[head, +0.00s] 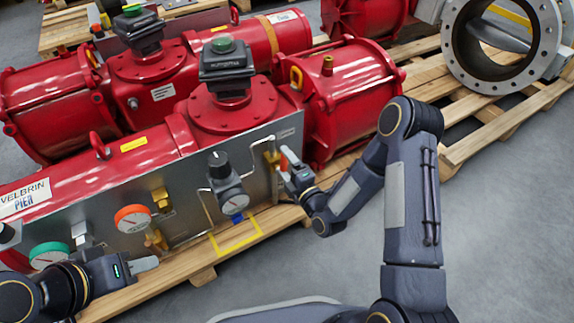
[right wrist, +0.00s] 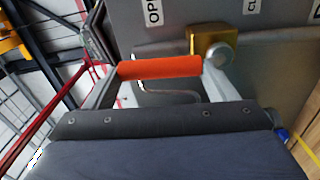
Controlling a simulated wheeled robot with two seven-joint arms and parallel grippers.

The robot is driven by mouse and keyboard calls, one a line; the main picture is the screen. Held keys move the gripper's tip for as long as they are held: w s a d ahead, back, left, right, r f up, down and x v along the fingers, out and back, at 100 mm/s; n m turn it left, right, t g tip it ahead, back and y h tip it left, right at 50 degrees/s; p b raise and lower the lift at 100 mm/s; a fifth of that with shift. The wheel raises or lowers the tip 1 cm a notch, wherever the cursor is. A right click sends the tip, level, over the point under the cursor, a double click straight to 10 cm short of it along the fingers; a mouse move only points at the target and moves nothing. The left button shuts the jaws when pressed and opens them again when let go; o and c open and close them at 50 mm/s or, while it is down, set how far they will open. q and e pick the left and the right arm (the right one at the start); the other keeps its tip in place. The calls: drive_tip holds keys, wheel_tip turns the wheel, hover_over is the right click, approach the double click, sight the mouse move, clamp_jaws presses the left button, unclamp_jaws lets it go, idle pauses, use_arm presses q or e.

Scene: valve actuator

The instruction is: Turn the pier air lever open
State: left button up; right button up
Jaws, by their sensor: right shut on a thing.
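The pier air lever has an orange-red handle (head: 289,157) beside a brass valve (head: 271,157) at the right end of the grey panel on the red actuator marked PIER. In the right wrist view the orange handle (right wrist: 158,67) runs left from the silver hub on the brass valve body (right wrist: 212,43). My right gripper (head: 287,172) is shut on the lever, with the handle between its fingers. Labels starting "OP" (right wrist: 154,12) and "CL" (right wrist: 251,5) show above, partly cut off. My left gripper (head: 143,264) is at the lower left, in front of the panel and apart from the lever; its jaw gap is unclear.
The panel (head: 190,185) also carries a regulator with a dial (head: 233,200), an orange gauge (head: 133,218) and a green gauge (head: 49,254). A wooden pallet (head: 190,262) lies beneath. A large flanged valve (head: 492,45) stands at the upper right. Grey floor (head: 500,220) is clear at right.

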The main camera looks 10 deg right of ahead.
drive_tip(key=o, duration=1.4)
drive_tip(key=shift+c, duration=0.2)
drive_tip(key=p+v, duration=0.1)
drive_tip(key=v, duration=0.7)
drive_tip(key=shift+w, duration=0.1)
